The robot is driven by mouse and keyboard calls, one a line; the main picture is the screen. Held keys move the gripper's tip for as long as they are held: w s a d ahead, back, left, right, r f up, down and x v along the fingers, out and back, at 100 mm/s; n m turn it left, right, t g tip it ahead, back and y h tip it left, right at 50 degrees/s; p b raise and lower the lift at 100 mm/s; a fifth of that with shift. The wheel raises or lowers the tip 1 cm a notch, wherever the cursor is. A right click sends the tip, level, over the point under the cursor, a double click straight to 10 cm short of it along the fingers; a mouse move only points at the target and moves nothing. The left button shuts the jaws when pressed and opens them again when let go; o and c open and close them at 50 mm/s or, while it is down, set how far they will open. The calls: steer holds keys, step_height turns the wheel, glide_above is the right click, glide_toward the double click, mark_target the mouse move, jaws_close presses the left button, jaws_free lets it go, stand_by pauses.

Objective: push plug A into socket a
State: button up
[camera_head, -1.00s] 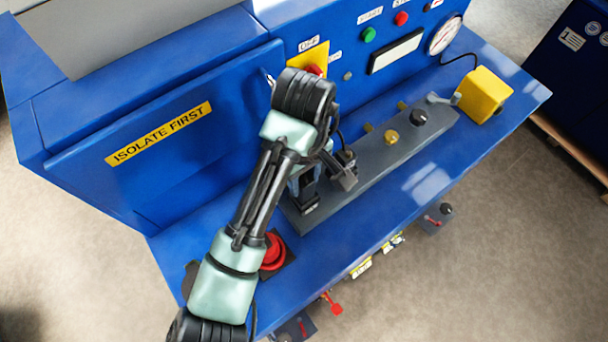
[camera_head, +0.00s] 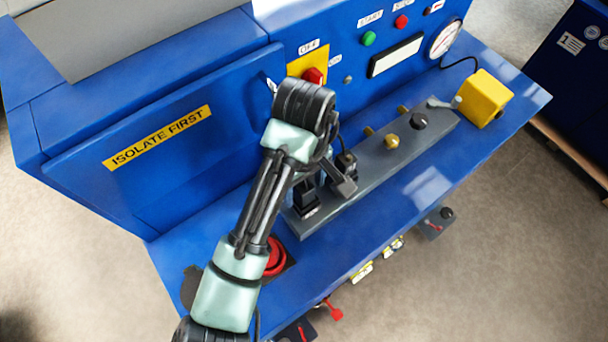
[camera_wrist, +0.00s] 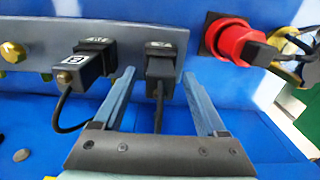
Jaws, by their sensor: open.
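A black plug (camera_wrist: 160,69) stands at the dark socket block (camera_wrist: 162,47) on the grey plate, its cable hanging down. It is between my gripper's fingers in the wrist view, with gaps on both sides; its letter is unreadable. My gripper (camera_wrist: 158,74) is open. A second black plug (camera_wrist: 80,68), with a white letter tag that looks like B, is at the socket to the left, outside the fingers. In the head view, the black plug nearest the red knob (camera_head: 306,196) is partly beside my gripper (camera_head: 340,186). I cannot tell how deep either plug sits.
The grey plate (camera_head: 385,163) also carries brass knobs (camera_head: 391,141) and a black knob (camera_head: 419,120). A red mushroom knob (camera_wrist: 232,42) is close on the right in the wrist view. A yellow box (camera_head: 484,98) stands at the bench's far end.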

mark_target(303, 185)
step_height(303, 185, up, 13)
steer(key=p, duration=0.4)
steer(key=shift+p, duration=0.3)
steer(key=shift+f, duration=0.1)
